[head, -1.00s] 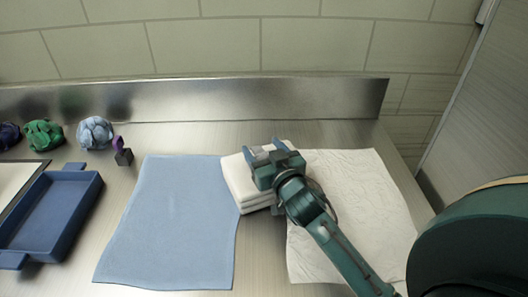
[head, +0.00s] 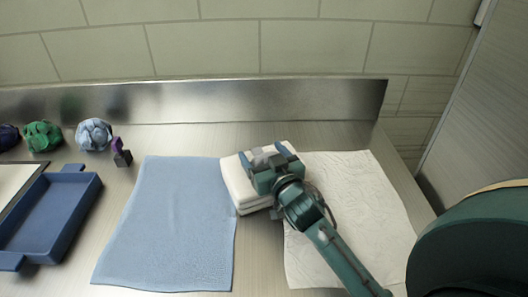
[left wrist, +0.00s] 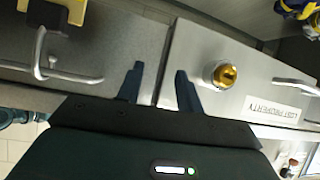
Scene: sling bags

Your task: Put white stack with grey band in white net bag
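A white folded stack (head: 238,193) lies at the middle of the metal counter, between a blue cloth and a white cloth. No grey band can be made out on it; my gripper covers part of its top. My right gripper (head: 265,156) is over the stack, its two blue fingers apart. Whether the fingers touch the stack cannot be told. My left gripper (left wrist: 159,70) is out of the head view; in the left wrist view its fingers are apart and empty, in front of metal drawer fronts. I cannot make out a white net bag.
The blue cloth (head: 165,225) and white cloth (head: 355,195) lie flat. A blue tray (head: 50,220) stands at left. A green bundle (head: 43,136), a light blue bundle (head: 94,134) and a small purple-black item (head: 121,153) sit behind it. A brass knob (left wrist: 225,75) protrudes from the drawers.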

